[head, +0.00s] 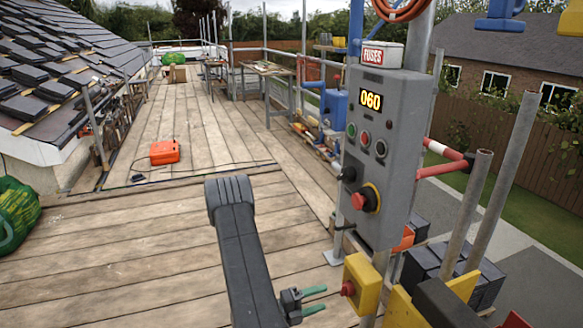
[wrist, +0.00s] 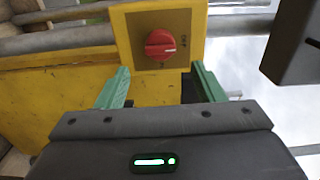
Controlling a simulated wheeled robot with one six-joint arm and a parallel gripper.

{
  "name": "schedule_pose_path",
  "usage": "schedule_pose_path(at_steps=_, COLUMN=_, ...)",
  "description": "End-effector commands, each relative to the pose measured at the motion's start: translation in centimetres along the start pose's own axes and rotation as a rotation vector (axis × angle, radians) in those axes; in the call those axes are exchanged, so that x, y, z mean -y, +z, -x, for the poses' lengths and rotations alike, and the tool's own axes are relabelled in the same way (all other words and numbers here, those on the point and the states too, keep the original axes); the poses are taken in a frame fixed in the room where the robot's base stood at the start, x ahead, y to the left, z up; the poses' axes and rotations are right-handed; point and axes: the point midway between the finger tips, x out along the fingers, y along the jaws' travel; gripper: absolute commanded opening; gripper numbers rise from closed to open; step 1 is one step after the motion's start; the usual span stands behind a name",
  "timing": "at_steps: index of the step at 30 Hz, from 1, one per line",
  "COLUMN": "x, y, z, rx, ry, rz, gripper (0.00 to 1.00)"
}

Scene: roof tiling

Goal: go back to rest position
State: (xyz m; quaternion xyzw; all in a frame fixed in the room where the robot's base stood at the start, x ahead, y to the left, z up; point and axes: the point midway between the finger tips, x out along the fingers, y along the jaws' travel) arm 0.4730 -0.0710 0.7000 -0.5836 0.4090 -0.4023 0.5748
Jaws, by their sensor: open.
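My gripper (head: 320,298) is at the lower middle of the head view, with green fingers pointing right. It is open and empty. In the wrist view the two fingers (wrist: 161,82) are apart, with a clear gap between them. A red rotary knob (wrist: 160,44) on a yellow box (wrist: 196,22) is ahead of that gap, with a white mark pointing right. In the head view the red knob (head: 348,288) is just right of the fingertips, with a visible gap. The yellow box (head: 364,278) sits low beside the grey control panel.
The grey control panel (head: 386,150) shows 060 and has buttons and a red-on-yellow switch (head: 366,198). Scaffold poles (head: 502,170) stand at right. An orange case (head: 165,152) lies on the planks. A green bag (head: 15,212) is at left. The plank deck (head: 130,250) left of my arm is clear.

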Motion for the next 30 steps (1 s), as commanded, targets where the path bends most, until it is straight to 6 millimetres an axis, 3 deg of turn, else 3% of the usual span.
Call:
schedule_pose_path(at_steps=15, x=0.0, y=-0.1, z=-6.1, rx=-0.004, ry=0.0, rz=0.0, gripper=0.62)
schedule_pose_path(at_steps=21, x=0.0, y=0.0, z=-7.3, rx=-0.002, ry=0.0, rz=-0.001, gripper=0.62)
schedule_pose_path(at_steps=30, x=0.0, y=0.0, z=-7.7, rx=0.0, ry=-0.001, rz=0.0, gripper=0.62)
